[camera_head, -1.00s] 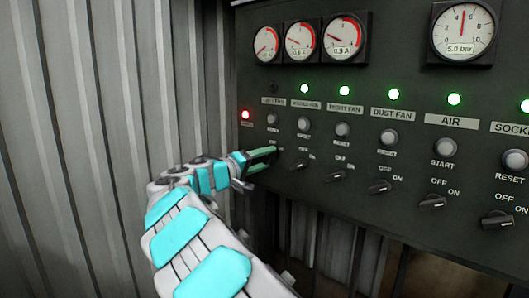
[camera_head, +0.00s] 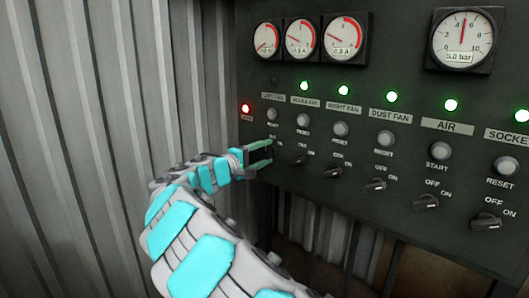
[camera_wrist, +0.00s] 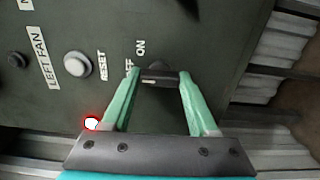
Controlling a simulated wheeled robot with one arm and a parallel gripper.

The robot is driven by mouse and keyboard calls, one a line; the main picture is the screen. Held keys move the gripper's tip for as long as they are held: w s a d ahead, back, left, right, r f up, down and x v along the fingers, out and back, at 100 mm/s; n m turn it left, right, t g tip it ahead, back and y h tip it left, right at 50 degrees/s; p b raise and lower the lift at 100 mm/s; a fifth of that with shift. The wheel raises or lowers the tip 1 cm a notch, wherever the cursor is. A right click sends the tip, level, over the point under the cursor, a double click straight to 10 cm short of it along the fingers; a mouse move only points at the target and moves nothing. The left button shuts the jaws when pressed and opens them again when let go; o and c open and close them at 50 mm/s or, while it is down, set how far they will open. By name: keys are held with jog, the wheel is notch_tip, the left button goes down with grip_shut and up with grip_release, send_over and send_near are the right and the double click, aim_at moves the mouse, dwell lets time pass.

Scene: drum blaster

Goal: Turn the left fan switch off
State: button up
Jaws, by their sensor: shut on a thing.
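The left fan switch (camera_wrist: 160,77) is a small dark knob beside the OFF and ON labels, shown in the wrist view. My gripper (camera_head: 268,154) is at the lower left of the control panel in the head view, where its green fingers hide most of this switch. In the wrist view, the two fingertips press on either side of the knob. The LEFT FAN label (camera_wrist: 45,60) and the round reset button (camera_wrist: 77,64) lie to the left of the knob there. The small lamp (camera_head: 274,82) above the left fan label is dark.
A lit red lamp (camera_head: 245,108) sits at the panel's left edge. Several similar switches run right from mine, the nearest being the middle one (camera_head: 302,160). Their lamps glow green. Gauges (camera_head: 300,38) are above. A corrugated wall (camera_head: 90,120) stands left.

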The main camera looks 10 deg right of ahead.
jog(key=shift+a, duration=0.1)
jog(key=o, duration=1.4)
jog(key=shift+a, duration=0.1)
jog(key=b+v, duration=0.1)
jog(key=v, duration=0.6)
jog(key=shift+s+a, duration=0.2)
